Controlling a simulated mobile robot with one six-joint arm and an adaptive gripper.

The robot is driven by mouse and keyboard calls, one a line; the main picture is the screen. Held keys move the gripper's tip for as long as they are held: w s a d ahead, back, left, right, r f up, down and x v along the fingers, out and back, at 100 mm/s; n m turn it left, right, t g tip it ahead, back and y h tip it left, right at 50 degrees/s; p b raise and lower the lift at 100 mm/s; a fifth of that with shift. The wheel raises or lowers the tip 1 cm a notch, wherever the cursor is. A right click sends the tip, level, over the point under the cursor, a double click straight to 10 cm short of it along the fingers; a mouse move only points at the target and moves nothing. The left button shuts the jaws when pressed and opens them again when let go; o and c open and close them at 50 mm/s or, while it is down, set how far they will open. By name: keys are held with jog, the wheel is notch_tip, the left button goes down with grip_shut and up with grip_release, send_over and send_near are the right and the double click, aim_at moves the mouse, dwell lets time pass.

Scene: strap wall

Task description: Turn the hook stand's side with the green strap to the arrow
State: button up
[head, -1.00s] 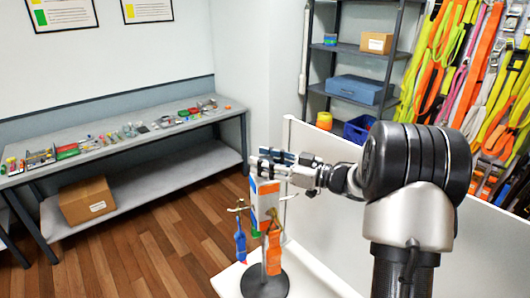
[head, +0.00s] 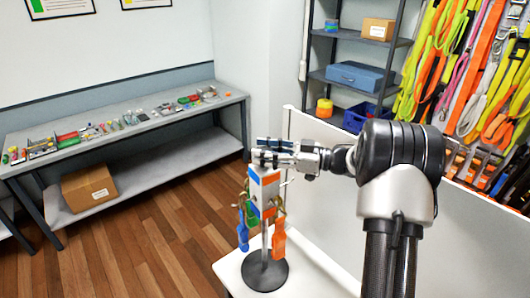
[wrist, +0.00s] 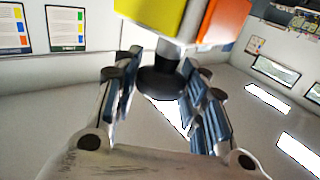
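The hook stand (head: 266,195) stands on a black round base (head: 265,273); its block shows blue and orange sides with a white band. The green strap (head: 251,213) hangs at its left, near the blue strap (head: 242,234); the orange strap (head: 278,243) hangs at its right. My gripper (head: 265,155) is at the top of the stand, lying nearly level. In the wrist view, which looks upside down, my gripper's fingers (wrist: 160,95) close on both sides of a black knob (wrist: 158,84) beside the block's yellow and orange sides (wrist: 190,15). I cannot make out the arrow.
The stand is on a white table (head: 230,268) with a white panel (head: 335,160) behind it. A bench with small items (head: 120,135) stands at the left over open wood floor. A shelf (head: 350,50) and hanging straps (head: 480,70) are at the back right.

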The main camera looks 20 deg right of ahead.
jog(key=o, duration=0.4)
jog(key=shift+o, duration=0.2)
notch_tip(320, 180, up, 10)
jog(key=shift+r, duration=0.1)
dwell(0.3)
dwell(0.4)
